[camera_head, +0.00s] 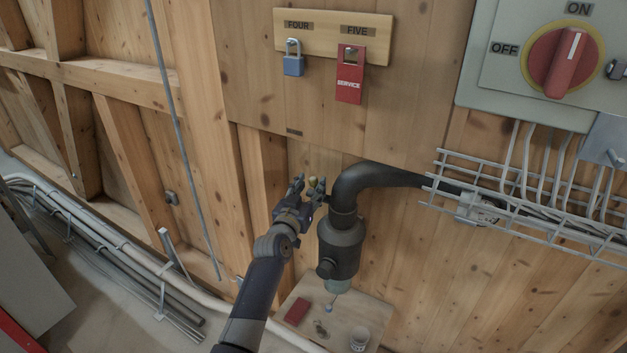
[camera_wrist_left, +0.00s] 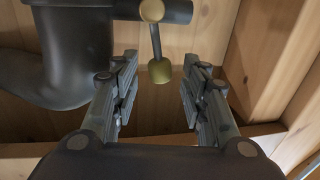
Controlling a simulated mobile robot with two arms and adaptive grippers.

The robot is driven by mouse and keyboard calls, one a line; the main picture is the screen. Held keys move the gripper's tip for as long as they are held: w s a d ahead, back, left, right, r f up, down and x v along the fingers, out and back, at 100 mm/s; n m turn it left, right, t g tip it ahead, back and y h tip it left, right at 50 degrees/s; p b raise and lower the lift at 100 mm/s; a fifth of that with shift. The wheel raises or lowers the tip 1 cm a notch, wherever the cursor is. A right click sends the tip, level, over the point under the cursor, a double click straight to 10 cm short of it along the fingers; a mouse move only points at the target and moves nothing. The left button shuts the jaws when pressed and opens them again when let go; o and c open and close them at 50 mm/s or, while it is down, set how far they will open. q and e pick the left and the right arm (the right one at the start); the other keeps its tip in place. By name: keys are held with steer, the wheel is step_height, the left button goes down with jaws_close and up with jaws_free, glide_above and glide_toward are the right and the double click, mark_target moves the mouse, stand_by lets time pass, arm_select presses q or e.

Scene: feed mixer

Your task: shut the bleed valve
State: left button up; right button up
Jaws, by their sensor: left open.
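The bleed valve sits on a short stub off the dark bent pipe. In the left wrist view its brass hub (camera_wrist_left: 152,10) is at the top edge, and a thin lever runs down from it, across the line of the stub, to a brass knob (camera_wrist_left: 159,71). In the head view the small brass part (camera_head: 312,182) shows just left of the pipe. My left gripper (camera_head: 307,187) is open beside the pipe. In the wrist view its fingertips (camera_wrist_left: 159,66) stand on either side of the knob, with gaps on both sides. My right gripper is not in view.
The dark pipe (camera_head: 347,190) and its cylinder (camera_head: 341,245) stand close to the right of my left gripper. A wooden stud wall (camera_head: 250,170) is behind. A small shelf (camera_head: 345,310) below holds several items. A wire tray (camera_head: 530,205) runs right.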

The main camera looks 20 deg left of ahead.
mark_target(312, 184)
arm_select(q)
steer(key=shift+w+a, duration=0.15)
steer(key=shift+w, duration=1.35)
jaws_close()
